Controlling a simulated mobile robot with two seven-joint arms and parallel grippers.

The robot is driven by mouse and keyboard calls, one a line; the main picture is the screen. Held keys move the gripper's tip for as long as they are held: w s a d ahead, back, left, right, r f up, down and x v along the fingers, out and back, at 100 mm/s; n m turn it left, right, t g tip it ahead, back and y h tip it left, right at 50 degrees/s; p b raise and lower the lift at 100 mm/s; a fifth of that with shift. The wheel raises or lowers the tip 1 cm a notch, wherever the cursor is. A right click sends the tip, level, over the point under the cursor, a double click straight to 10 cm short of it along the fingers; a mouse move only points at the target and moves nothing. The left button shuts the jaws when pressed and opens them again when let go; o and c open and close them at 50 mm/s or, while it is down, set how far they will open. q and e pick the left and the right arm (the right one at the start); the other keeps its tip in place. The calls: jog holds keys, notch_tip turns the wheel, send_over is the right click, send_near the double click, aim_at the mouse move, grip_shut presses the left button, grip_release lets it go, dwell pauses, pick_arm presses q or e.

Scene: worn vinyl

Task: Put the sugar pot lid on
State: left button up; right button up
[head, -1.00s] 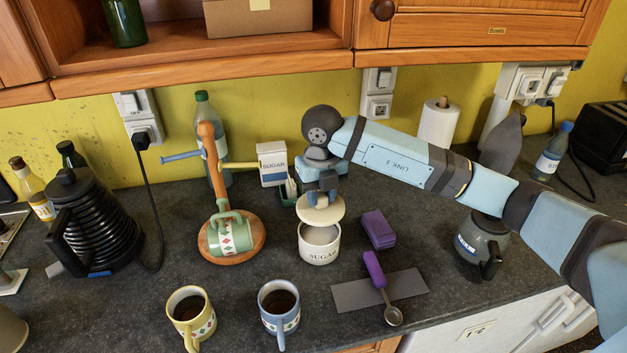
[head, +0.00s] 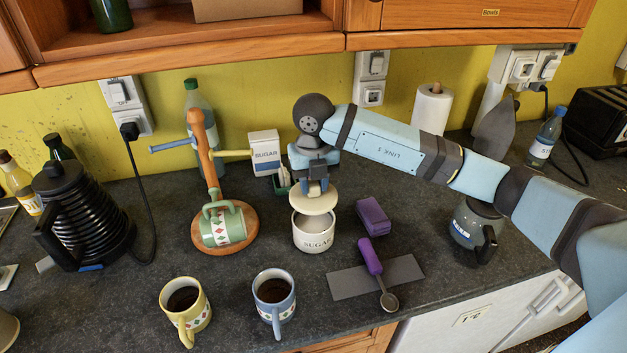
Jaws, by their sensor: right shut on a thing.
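The sugar pot (head: 314,237) is a cream pot marked SUGAR, upright on the dark worktop in the middle of the head view. Its mouth is partly visible, with the inside showing. My right gripper (head: 316,186) points down over the pot and is shut on the cream sugar pot lid (head: 315,202). The lid is held about level just above the back of the rim and covers part of the opening from this view. A gap shows between the lid and the front rim. The gripper hides the lid's knob. My left gripper is not in view.
A mug tree (head: 213,170) with a green mug (head: 223,227) stands left of the pot. A sugar box (head: 264,152) is behind it. A purple sponge (head: 372,216) and a purple-handled scoop (head: 376,272) on a grey mat lie right. Two coffee mugs (head: 186,308) (head: 273,299) stand in front.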

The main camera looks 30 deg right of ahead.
aim_at(313, 198)
jog(key=shift+f+b, duration=1.65)
jog(key=shift+f, duration=0.9)
jog(key=shift+r, duration=0.2)
jog(key=shift+f, duration=0.6)
jog(key=shift+f+b, duration=0.3)
jog(key=shift+b, duration=0.15)
jog(key=o, duration=1)
